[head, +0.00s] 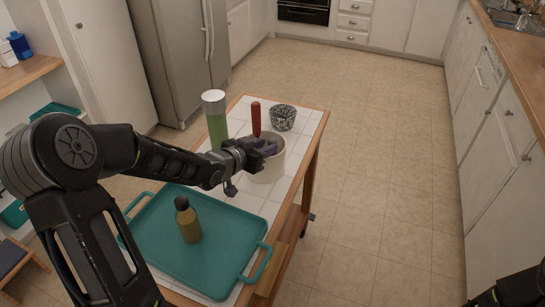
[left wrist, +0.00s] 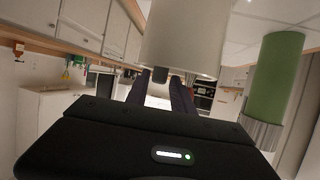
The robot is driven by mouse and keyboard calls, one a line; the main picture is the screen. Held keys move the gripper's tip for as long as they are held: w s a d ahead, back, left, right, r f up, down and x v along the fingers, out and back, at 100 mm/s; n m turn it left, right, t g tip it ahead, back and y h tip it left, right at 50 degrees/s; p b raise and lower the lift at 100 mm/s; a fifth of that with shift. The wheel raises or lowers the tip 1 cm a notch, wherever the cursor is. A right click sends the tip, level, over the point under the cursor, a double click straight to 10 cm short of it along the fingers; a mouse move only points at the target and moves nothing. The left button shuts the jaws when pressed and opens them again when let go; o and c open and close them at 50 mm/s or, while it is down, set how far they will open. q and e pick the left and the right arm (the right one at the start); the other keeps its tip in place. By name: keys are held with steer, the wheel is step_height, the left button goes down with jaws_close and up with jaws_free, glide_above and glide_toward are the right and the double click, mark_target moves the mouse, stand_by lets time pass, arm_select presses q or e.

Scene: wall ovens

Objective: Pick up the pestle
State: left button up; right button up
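A red upright stick (head: 256,118), which may be the pestle, rises behind my left gripper on the white-tiled cart; its lower end is hidden. A black-and-white speckled bowl (head: 283,119) stands to its right. My left gripper (head: 267,147) is at the rim of a white cylindrical pot (head: 269,170), partly covering it. In the left wrist view the two fingers (left wrist: 162,92) are apart with a gap between them, by the pot (left wrist: 183,38). A small dark thing shows near the fingertips, too unclear to name. A dark part of my right arm shows at the lower right; its fingers are unclear.
A green bottle with a silver cap (head: 217,121) stands left of the gripper; it also shows in the left wrist view (left wrist: 274,78). A teal tray (head: 226,252) holds an olive bottle with a dark cap (head: 188,221). Open floor lies right of the cart (head: 312,160).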

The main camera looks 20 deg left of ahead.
arm_select(q)
steer(key=shift+x, duration=1.45)
jaws_close()
